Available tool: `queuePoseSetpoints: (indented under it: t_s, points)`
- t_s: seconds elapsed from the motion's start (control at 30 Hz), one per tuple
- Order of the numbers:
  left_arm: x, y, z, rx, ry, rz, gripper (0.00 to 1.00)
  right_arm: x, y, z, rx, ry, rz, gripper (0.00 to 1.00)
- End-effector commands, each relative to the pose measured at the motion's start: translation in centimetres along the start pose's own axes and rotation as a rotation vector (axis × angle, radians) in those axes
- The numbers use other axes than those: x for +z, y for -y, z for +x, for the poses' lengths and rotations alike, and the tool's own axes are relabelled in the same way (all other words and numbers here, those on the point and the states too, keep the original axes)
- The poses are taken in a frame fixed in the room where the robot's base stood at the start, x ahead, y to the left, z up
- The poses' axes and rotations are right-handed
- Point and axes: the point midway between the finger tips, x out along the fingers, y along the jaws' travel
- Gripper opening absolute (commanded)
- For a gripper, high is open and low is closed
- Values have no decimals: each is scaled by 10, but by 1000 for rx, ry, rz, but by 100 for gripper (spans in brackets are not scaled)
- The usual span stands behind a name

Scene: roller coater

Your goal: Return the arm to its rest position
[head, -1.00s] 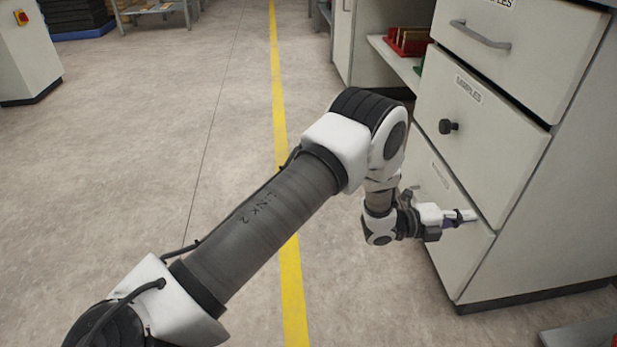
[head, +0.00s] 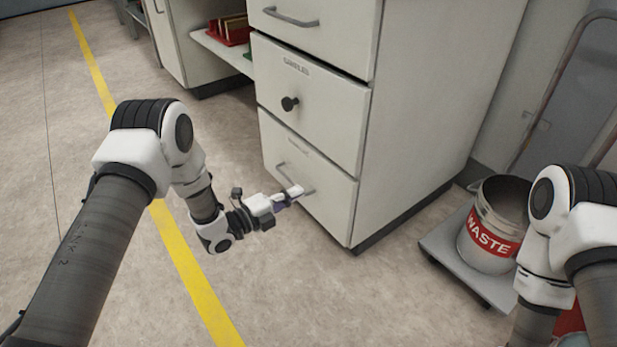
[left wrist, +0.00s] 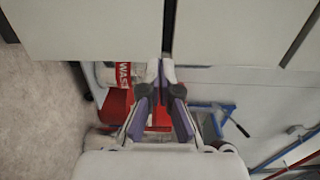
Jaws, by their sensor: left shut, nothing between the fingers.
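My left arm comes in from the left in the head view, bent at the elbow. Its gripper (head: 290,196) is shut and empty in front of the bottom drawer (head: 325,210), close to that drawer's bar handle; I cannot tell if it touches. In the left wrist view the closed fingers (left wrist: 163,75) point toward the pale drawer fronts (left wrist: 110,28), with nothing between the tips. My right arm (head: 580,225) shows at the right edge of the head view, bent downward; its gripper is outside the picture.
The drawer cabinet (head: 420,130) has a middle drawer with a round black knob (head: 290,103). A waste bin (head: 487,238) stands on a low grey trolley (head: 440,247) between the cabinet and my right arm. Open floor with a yellow line (head: 190,275) lies to the left.

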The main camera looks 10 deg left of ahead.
Motion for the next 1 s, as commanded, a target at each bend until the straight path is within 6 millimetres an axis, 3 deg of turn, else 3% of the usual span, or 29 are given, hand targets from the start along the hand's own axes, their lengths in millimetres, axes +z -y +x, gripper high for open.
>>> queuePoseSetpoints:
  t_s: [0.13, 0.4, 0.47, 0.53, 0.63, 0.73, 0.83, 1.0]
  points:
    - [0, 1, -21, 1, 0, -2, 0, 1, 0, -12, 0, 2, -2, 40]
    - [-4, 4, -24, 4, -7, -2, 0, 1, 0, -19, 0, 3, -3, 40]
    - [-20, 7, -25, 31, -26, -24, 0, 1, 0, -31, 0, 3, -3, 40]
    - [-46, -11, -42, 151, 21, -122, 0, 1, 1, -44, 0, 2, -3, 40]
    - [-79, -60, -92, 438, 205, -450, 0, 1, 1, -56, 0, 2, -3, 40]
    - [-110, -100, -162, 691, 486, -825, 0, 1, 1, -62, 0, 2, -3, 40]
    - [-138, -120, -227, 843, 792, -1118, 0, 1, 1, -63, 0, 2, -3, 40]
    - [-174, -125, -317, 908, 1344, -1491, 0, 1, 1, -62, 0, 3, -3, 40]
